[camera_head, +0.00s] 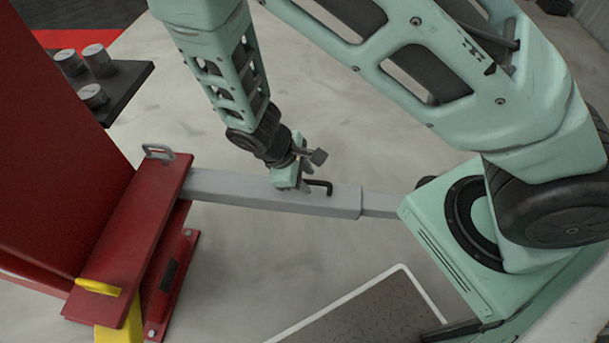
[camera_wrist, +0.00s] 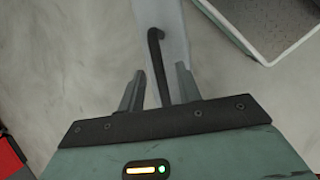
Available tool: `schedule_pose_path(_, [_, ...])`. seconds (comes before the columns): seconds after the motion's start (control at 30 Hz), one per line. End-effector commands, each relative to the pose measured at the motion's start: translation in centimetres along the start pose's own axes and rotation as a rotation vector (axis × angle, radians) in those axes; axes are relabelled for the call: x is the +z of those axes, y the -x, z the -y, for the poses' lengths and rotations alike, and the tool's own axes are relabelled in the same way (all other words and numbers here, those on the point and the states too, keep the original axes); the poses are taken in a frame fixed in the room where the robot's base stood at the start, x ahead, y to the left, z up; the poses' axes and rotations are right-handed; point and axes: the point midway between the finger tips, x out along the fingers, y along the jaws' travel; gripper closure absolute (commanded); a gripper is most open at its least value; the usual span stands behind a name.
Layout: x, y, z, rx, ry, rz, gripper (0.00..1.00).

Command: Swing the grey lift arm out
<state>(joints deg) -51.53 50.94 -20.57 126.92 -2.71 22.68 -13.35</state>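The grey lift arm (camera_head: 235,187) runs from the red lift post's carriage across to the right, ending close to my base. A bent black handle (camera_head: 325,187) stands on top of it. My gripper (camera_head: 306,180) is over the arm, right at the handle. In the wrist view the black handle (camera_wrist: 158,65) rises between the two fingers of my gripper (camera_wrist: 158,85). The fingers are apart, with a gap on both sides of the handle. The pale grey lift arm (camera_wrist: 174,35) shows behind it. My wrist partly hides the arm in the head view.
The red post (camera_head: 60,130) and its carriage (camera_head: 130,240) stand at left, with a yellow handle (camera_head: 98,287) and yellow arm (camera_head: 120,333). A dark shelf (camera_head: 125,85) holds grey cylinders. A white-rimmed tread plate (camera_head: 350,315) lies at the bottom. Floor beyond the arm is clear.

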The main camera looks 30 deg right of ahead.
Motion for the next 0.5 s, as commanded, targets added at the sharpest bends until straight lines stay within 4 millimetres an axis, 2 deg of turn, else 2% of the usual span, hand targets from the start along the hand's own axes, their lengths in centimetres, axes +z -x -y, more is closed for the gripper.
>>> schedule_pose_path(0.1, [0.00, 0.02, 0.00, 0.000, 0.000, 0.000, 0.66])
schedule_pose_path(0.2, [0.00, 0.03, 0.00, 0.000, 0.000, 0.000, 0.94])
schedule_pose_path(0.23, [0.00, 0.03, 0.00, 0.000, 0.000, 0.000, 1.00])
schedule_pose_path(0.5, [-0.02, 0.01, -0.34, 0.003, 0.007, -0.001, 1.00])
